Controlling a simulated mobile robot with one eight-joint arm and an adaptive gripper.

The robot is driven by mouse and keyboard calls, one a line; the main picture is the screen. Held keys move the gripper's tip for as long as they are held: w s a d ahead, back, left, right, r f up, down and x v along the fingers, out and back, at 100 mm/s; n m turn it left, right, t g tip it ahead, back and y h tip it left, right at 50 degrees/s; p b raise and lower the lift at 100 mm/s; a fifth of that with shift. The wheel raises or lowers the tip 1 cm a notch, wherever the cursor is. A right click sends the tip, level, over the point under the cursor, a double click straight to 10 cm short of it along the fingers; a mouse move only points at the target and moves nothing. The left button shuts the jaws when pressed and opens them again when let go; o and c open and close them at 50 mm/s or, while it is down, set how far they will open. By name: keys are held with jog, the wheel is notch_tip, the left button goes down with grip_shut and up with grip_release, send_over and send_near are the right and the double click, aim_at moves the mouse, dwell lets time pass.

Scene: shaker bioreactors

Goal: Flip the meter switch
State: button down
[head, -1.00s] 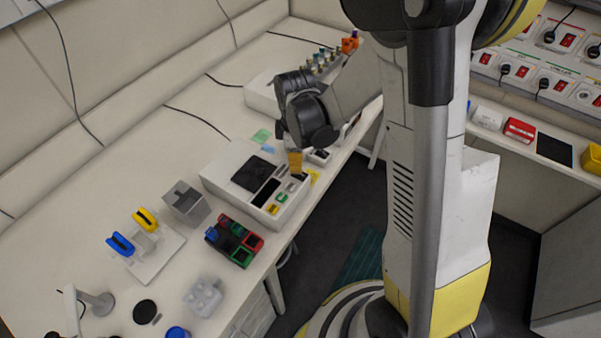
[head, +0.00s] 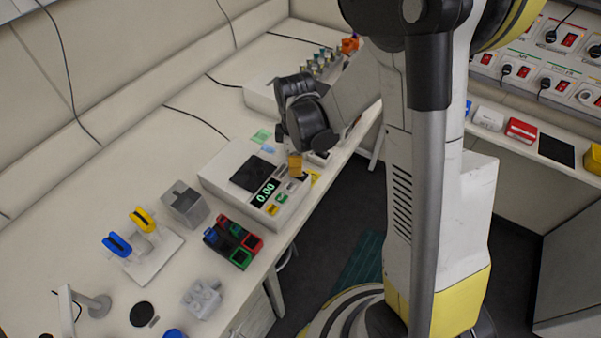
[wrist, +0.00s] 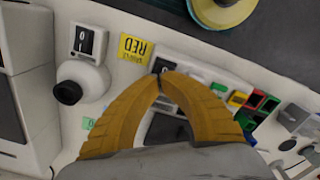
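The meter (head: 226,167) is a white box on the bench with a dark square plate and a display (head: 265,193) lit with green 0.00. Coloured buttons sit beside the display. My gripper (head: 296,174) has yellow-orange ribbed fingers and points down at the meter's end nearest the bench edge. In the wrist view the fingertips (wrist: 160,76) are together with nothing between them. The meter's dark switch (wrist: 165,65) shows right at the tips and is partly hidden by them. I cannot tell whether they touch it.
A white device with its own rocker switch (wrist: 83,40) stands beside the meter. Red, green and blue holders (head: 233,243), a grey box (head: 185,204) and a pipette stand (head: 152,256) are nearby on the bench.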

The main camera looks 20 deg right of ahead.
jog(key=shift+r+p, duration=2.35)
jog(key=shift+r, duration=1.15)
jog(key=s+r+m+t+b, duration=0.3)
jog(key=s+m+t+b, duration=0.4)
jog(key=s+m+b, duration=0.5)
jog(key=shift+s+m+b, duration=0.4)
jog(key=shift+m+b, duration=0.2)
jog(key=shift+b, duration=0.5)
